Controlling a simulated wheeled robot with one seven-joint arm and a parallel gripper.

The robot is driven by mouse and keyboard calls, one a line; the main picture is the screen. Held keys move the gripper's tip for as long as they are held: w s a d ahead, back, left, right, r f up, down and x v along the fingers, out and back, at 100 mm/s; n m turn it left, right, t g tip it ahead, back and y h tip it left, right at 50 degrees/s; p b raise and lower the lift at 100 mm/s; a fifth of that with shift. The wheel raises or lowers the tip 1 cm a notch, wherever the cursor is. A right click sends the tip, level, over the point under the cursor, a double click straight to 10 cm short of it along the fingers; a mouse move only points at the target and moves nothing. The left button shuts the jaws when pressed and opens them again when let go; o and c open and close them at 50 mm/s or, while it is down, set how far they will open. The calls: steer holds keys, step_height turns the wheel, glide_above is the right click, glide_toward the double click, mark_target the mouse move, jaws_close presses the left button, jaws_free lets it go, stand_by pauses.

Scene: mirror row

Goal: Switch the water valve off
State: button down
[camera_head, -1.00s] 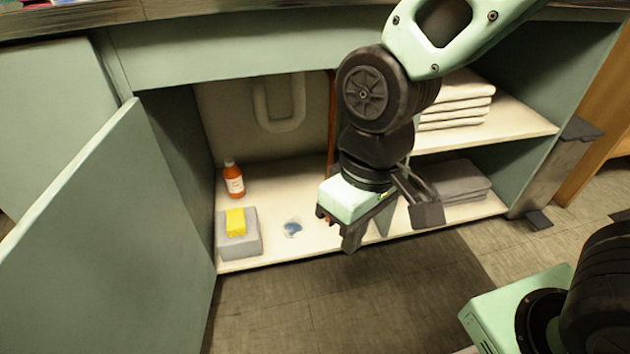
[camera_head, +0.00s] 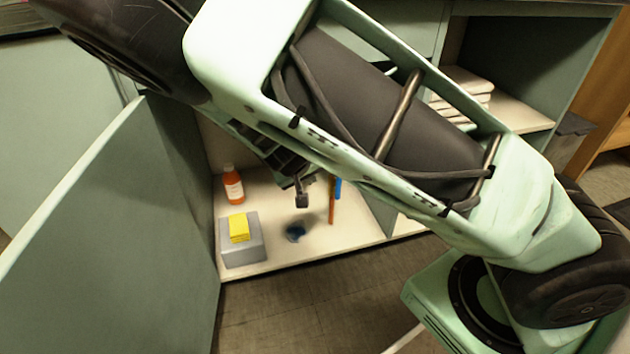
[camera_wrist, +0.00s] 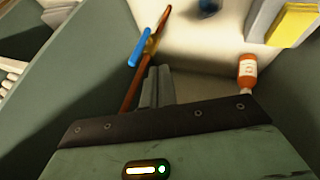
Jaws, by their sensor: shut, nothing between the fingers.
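The water valve's blue handle (camera_head: 338,187) sits on a copper pipe (camera_head: 331,207) inside the open cabinet. In the wrist view the blue handle (camera_wrist: 140,47) lies nearly in line with the copper pipe (camera_wrist: 158,25). My gripper (camera_head: 301,199) is inside the cabinet, just left of the pipe in the head view. In the wrist view its fingers (camera_wrist: 157,80) are shut and empty, close beside the pipe and a little below the handle. I cannot tell whether they touch the pipe. My arm hides the upper pipe in the head view.
An orange bottle (camera_head: 233,186), a grey block (camera_head: 242,252) with a yellow sponge (camera_head: 239,228) and a small dark blue item (camera_head: 296,233) stand on the cabinet floor. The open door (camera_head: 110,220) bounds the left. Folded white towels (camera_head: 465,92) lie on the right shelf.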

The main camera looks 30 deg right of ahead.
steer(key=shift+w+r, duration=0.15)
steer(key=shift+w, duration=0.3)
steer(key=w+d+f+b, duration=0.3)
steer(key=d+f+b, duration=0.5)
steer(key=d+b, duration=0.1)
stand_by(0.3)
